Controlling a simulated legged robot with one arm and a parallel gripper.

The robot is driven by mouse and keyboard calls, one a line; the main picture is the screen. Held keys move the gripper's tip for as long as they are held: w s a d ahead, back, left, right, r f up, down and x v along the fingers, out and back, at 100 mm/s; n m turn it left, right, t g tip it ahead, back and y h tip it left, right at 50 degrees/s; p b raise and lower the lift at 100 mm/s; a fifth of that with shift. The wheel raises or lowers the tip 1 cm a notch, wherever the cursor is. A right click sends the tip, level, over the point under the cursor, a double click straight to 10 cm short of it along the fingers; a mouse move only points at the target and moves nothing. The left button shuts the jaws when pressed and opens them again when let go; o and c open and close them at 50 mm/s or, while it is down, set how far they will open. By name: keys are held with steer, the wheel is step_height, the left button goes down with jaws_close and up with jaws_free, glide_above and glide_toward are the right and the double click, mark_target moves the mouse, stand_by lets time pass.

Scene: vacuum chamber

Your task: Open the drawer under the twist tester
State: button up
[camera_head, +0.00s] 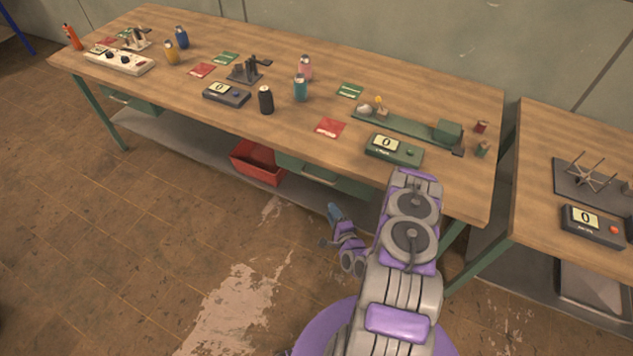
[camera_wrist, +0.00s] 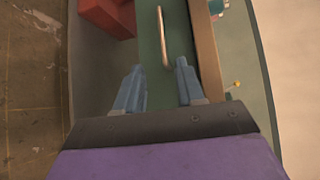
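The twist tester appears to be the long green bench device (camera_head: 408,124) near the right end of the long table, with a green display box (camera_head: 394,150) in front of it. A green drawer (camera_head: 322,174) hangs under the tabletop, left of my arm, and appears closed; my arm hides part of that area. The wrist view shows the green drawer front (camera_wrist: 148,45) with a pale bar handle (camera_wrist: 161,38). My gripper (camera_wrist: 158,75) is open and empty, its two blue fingers apart, with the handle ahead between them. In the head view, my gripper (camera_head: 334,211) is low before the table.
A red bin (camera_head: 257,162) stands on the lower shelf left of the drawer; it also shows in the wrist view (camera_wrist: 108,16). The wooden table edge (camera_wrist: 207,50) runs close beside the gripper. A second table (camera_head: 560,180) stands at right. The floor at left is clear.

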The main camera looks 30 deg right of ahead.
steer(key=w+d+f+b, duration=0.1)
steer(key=w+b, duration=0.1)
steer(key=w, duration=0.6)
steer(key=w+d+f+b, duration=0.1)
steer(key=w+b, duration=0.1)
steer(key=w, duration=0.7)
steer(key=shift+d+f, duration=0.15)
steer(key=shift+f, duration=0.1)
steer(key=shift+d+f, duration=0.1)
steer(key=shift+d, duration=0.2)
steer(key=c, duration=0.4)
steer(key=shift+a, duration=0.1)
jaws_close()
steer(key=shift+a, duration=0.1)
